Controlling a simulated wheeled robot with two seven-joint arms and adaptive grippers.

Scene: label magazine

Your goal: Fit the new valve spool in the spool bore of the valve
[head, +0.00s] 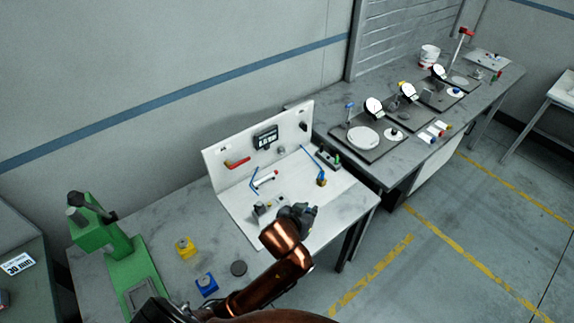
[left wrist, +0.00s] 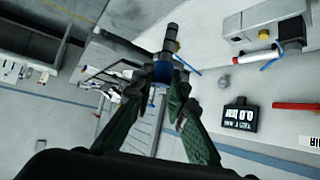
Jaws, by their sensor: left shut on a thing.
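The spool stands out beyond the fingertips, clear of other parts as far as I can see. A small grey block, probably the valve (head: 259,210), sits on the board just left of the gripper. Its bore cannot be made out. My right gripper is not in view.
The upright white panel (head: 225,165) carries a red handle (head: 237,162) and a dark display (head: 265,138). Blue hoses and a white cylinder (head: 264,180) lie behind the gripper. A green press (head: 117,243), yellow block (head: 184,247) and blue block (head: 206,284) stand at left.

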